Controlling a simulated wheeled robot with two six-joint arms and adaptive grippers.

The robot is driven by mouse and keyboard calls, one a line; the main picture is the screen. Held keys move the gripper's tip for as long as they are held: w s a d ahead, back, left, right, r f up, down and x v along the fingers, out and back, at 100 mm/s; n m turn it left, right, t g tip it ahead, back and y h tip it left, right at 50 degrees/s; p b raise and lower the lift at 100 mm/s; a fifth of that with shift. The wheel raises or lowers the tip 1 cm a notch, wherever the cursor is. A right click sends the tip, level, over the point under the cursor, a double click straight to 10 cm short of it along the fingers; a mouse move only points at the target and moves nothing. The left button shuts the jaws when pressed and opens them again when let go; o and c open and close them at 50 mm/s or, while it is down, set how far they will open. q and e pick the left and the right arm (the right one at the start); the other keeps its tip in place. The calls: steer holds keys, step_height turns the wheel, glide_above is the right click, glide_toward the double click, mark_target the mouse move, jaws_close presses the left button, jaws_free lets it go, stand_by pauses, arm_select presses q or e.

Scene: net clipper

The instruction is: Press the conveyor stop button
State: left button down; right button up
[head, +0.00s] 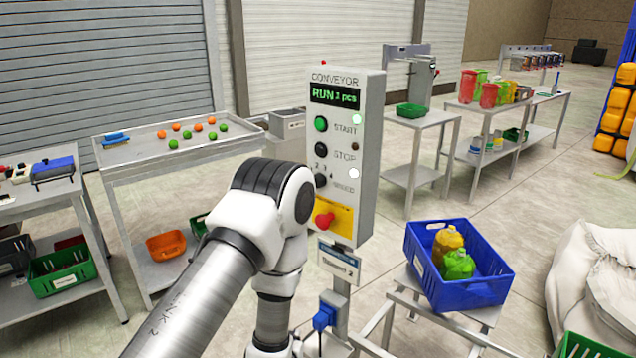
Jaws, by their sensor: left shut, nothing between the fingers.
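The conveyor control box (366,150) stands upright on a post in the middle of the head view. Its display (335,96) reads RUN. The round black stop button (321,150) is on its front face, beside the word STOP. The green start button (320,124) is above it. A dark selector knob (321,180) is below, and a red emergency knob (324,219) sits on a yellow plate at the bottom. My left arm's elbow is left of the box, and the arm runs down out of the picture. My left gripper's fingers do not show. My right gripper does not show.
A table (118,160) with orange and green balls stands left of the box. A blue crate (470,290) with bottles stands at the lower right. Shelved tables (480,104) line the back right. My left arm fills the space at the box's lower left.

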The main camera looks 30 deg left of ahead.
mark_target(319, 151)
arm_select(q)
steer(key=w+a+r+n+t+y+b, duration=0.1)
steer(key=w+a+r+n+t+y, duration=0.2)
steer(key=r, duration=0.7)
steer(key=w+a+r+n+t+y+b, duration=0.1)
steer(key=w+a+r+t, duration=0.1)
steer(key=w+r, duration=0.5)
step_height(319, 151, up, 19)
steer(key=s+a+n+t+y+b, duration=0.1)
steer(key=s+a+n+t+y, duration=0.1)
steer(key=n+y, duration=0.1)
steer(key=shift+s+y, duration=0.3)
steer(key=shift+y, duration=0.1)
steer(key=shift+w+d+f+p, duration=0.1)
steer(key=shift+w+d+p, duration=0.15)
steer(key=shift+w, duration=1.2)
steer(key=shift+w+d+r+p, duration=0.1)
steer(key=shift+w+d+p, duration=0.2)
steer(key=shift+w, duration=1.15)
steer(key=shift+w+d+f+p, duration=0.1)
steer(key=shift+w+d+p, duration=0.15)
steer(key=shift+w, duration=1.2)
